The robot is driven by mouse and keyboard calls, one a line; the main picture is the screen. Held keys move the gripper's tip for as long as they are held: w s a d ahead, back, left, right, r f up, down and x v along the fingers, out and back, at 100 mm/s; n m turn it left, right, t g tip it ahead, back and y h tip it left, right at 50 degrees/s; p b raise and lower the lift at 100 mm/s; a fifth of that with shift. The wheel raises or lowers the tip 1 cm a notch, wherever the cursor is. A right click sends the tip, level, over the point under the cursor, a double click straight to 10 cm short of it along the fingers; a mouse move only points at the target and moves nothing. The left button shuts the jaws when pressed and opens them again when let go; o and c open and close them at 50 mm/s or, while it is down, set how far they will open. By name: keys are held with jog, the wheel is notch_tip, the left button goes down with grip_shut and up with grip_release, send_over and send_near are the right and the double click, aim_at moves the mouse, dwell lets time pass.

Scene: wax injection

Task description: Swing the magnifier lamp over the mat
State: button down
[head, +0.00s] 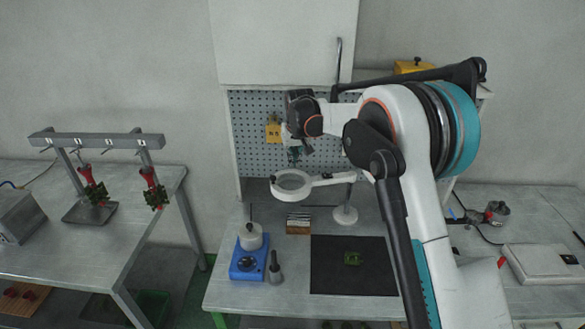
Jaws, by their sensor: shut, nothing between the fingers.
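The magnifier lamp (292,185) has a white ring head on a short white arm from a round base post (345,214). Its ring hangs to the left of and behind the black mat (330,279), not above it. A small green piece (352,258) lies on the mat. My gripper (294,158) is above the lamp's ring, pointing down. It is shut and small in the view. Whether its tips touch the ring cannot be told. My arm covers the area right of the mat.
A blue wax pot (248,256), a grey bottle-like tool (275,268) and a small block stack (298,223) stand left of the mat. A pegboard (262,150) is behind. A rack with red and green pieces (95,140) stands on the left table.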

aim_at(294, 187)
jog(key=b+x, duration=0.1)
jog(key=x, duration=0.8)
jog(key=shift+f, duration=0.4)
jog(key=s, duration=0.2)
jog(key=shift+s+d+r, duration=0.2)
jog(key=shift+s+d, duration=0.1)
jog(key=shift+s, duration=0.1)
jog(key=shift+s+d+f, duration=0.1)
jog(key=shift+s+f, duration=0.05)
jog(key=shift+s, duration=0.4)
jog(key=shift+d, duration=0.1)
